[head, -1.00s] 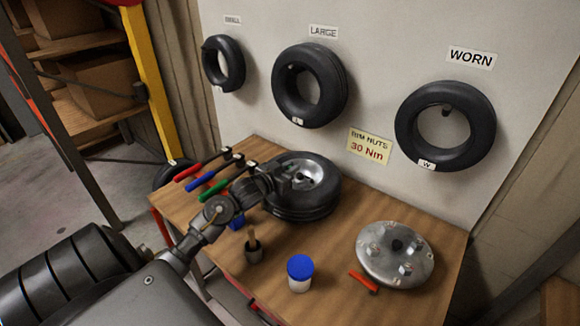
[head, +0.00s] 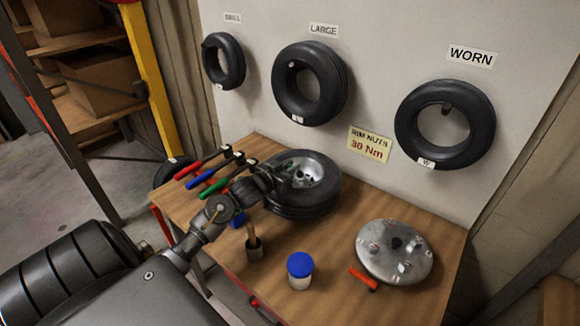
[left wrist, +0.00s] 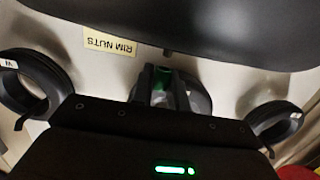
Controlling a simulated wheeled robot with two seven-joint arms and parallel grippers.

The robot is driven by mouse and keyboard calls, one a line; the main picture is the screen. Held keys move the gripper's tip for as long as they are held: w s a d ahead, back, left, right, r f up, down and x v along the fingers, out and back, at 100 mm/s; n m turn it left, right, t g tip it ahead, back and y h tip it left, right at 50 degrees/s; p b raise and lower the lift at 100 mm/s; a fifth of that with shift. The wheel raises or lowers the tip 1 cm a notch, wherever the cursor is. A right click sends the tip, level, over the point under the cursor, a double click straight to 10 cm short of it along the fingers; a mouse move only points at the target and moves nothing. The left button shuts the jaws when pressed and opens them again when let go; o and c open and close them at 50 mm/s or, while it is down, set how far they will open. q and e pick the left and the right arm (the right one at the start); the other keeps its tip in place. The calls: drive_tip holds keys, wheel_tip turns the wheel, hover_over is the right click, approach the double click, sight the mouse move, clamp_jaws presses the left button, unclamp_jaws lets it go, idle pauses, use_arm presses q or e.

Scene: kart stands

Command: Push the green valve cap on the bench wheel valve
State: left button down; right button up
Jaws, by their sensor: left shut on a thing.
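The bench wheel (head: 310,205), a black tyre on a silver rim, lies flat on the wooden bench. My left gripper (head: 292,172) is at the left part of its rim. A small green piece, likely the valve cap (head: 287,163), shows at the fingertips. In the left wrist view the green cap (left wrist: 163,76) sits between the fingers of my left gripper (left wrist: 168,88), which is shut on it. The valve stem is hidden, so I cannot tell whether the cap touches it. My right gripper is not in view.
Red, blue and green-handled tools (head: 213,187) lie left of the wheel. A blue-lidded jar (head: 300,270), a brush pot (head: 253,247) and a metal rim disc (head: 375,262) with an orange-handled tool (head: 363,279) stand in front and right. Tyres hang on the wall behind.

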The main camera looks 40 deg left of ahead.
use_arm(q)
drive_tip(key=shift+p, duration=0.6)
idle(1.0)
drive_tip(key=shift+f+b, duration=0.65)
drive_tip(key=shift+f, duration=0.85)
drive_tip(key=c, duration=1.3)
unclamp_jaws()
drive_tip(key=s+r+b, duration=0.1)
drive_tip(key=s+b, duration=0.1)
drive_tip(key=s, duration=0.8)
drive_tip(key=shift+s+d+r, duration=0.15)
drive_tip(key=shift+s+r, duration=0.25)
